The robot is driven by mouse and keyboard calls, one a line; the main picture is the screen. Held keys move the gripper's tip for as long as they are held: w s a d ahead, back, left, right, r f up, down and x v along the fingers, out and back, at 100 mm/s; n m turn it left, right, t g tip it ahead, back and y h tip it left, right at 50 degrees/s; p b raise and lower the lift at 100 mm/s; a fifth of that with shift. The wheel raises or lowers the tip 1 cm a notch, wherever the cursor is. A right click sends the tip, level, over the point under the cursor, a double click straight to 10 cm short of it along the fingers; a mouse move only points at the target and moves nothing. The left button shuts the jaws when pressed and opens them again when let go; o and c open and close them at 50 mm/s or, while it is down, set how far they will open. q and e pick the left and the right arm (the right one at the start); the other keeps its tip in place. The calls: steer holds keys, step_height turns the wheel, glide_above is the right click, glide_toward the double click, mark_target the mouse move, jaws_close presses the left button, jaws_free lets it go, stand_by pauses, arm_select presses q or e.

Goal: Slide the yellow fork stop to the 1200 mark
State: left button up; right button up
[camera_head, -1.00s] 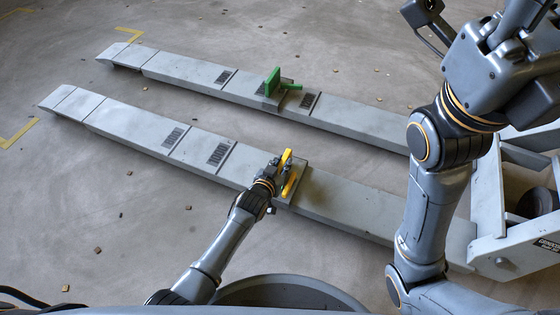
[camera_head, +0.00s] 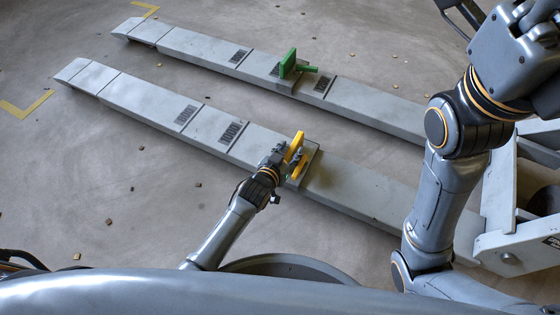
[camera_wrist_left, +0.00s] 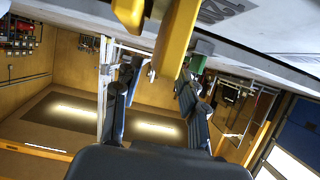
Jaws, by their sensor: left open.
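The yellow fork stop (camera_head: 298,155) stands on the near grey fork (camera_head: 355,190), to the right of the dark printed mark (camera_head: 231,133). My left gripper (camera_head: 281,154) is at the stop's left side. In the left wrist view its two fingers are open, just below the yellow stop (camera_wrist_left: 176,38); I cannot tell if they touch it. A partly cut-off mark beginning "120" (camera_wrist_left: 215,10) shows beside the stop there. In the head view the gripper covers the fork there. My right gripper (camera_head: 535,30) is at the top right, partly cut off; its jaws are unclear.
A green stop (camera_head: 288,64) sits on the far fork (camera_head: 375,110), among its printed marks. The forks join a grey carriage (camera_head: 515,235) at the right. Small debris lies on the concrete floor. My right arm hangs over the forks' right end.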

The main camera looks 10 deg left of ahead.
arm_select(q)
steer(key=v, duration=0.8)
